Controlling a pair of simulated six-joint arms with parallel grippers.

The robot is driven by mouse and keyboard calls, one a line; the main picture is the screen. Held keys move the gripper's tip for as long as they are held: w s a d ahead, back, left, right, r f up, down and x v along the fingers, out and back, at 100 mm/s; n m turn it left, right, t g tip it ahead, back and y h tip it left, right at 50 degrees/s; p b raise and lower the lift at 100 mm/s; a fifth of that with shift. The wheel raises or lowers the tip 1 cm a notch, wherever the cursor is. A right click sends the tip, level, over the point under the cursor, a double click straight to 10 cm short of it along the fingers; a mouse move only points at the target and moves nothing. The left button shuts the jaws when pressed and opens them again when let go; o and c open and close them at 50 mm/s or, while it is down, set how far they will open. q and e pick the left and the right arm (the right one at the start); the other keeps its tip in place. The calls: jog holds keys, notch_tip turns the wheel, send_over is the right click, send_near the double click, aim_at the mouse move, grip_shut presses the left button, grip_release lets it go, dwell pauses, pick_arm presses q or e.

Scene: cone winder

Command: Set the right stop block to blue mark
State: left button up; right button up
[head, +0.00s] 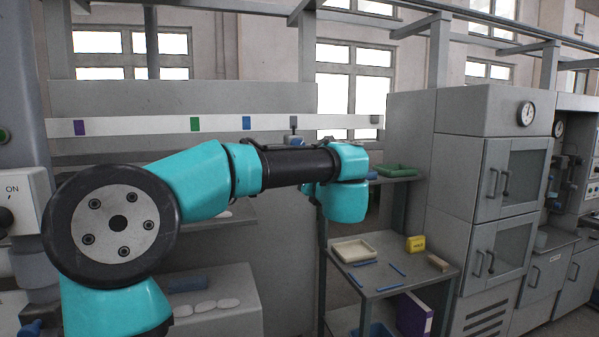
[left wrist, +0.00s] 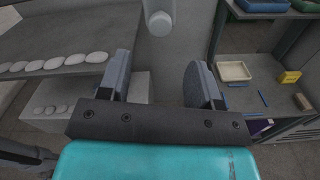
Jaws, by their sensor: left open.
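A long white rail (head: 150,125) runs across the back with a purple mark (head: 79,128), a green mark (head: 194,124) and a blue mark (head: 246,122). A small grey block (head: 293,122) sits on the rail, right of the blue mark; its lower part is close behind my left arm. My left gripper (left wrist: 160,82) is open and empty in the left wrist view. A light grey round-ended knob (left wrist: 160,22) lies ahead of and between its fingers, apart from them. In the head view my arm mostly hides the gripper. My right gripper is not in view.
Another grey piece (head: 376,120) is at the rail's right end. A cart (head: 385,285) at right holds a cream tray (head: 354,249), a yellow box (head: 415,244) and blue rods. A green tray (head: 397,170) stands on a shelf behind. Grey cabinets stand farther right.

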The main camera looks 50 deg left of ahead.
pick_arm(q)
jog(key=x, duration=1)
grip_shut()
dwell(0.4)
